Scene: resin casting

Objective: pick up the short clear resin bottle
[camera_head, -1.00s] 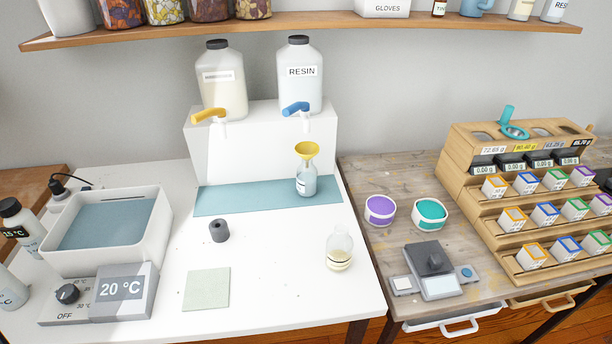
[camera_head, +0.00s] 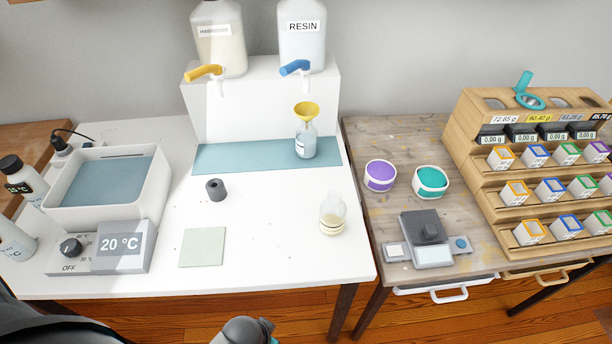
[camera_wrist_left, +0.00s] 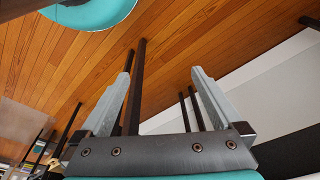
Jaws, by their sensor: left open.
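A short clear bottle (camera_head: 333,215) with pale cream liquid in its lower part stands upright at the right of the white table. Another clear bottle (camera_head: 306,148) with bluish contents and a yellow funnel (camera_head: 306,112) in its neck stands on the blue mat below the RESIN container. I cannot tell for sure which one the task names. My left gripper (camera_wrist_left: 163,78) is open and empty in the left wrist view, with wooden floor and dark table legs beyond its fingers. No bottle shows there. My right gripper is not in view.
On the white table (camera_head: 280,255) are a dark grey cylinder (camera_head: 216,190), a pale green square (camera_head: 202,247) and a white water bath (camera_head: 160,190). A scale (camera_head: 432,252) and two tubs stand on the wooden table at right. Bare white surface surrounds the cream bottle.

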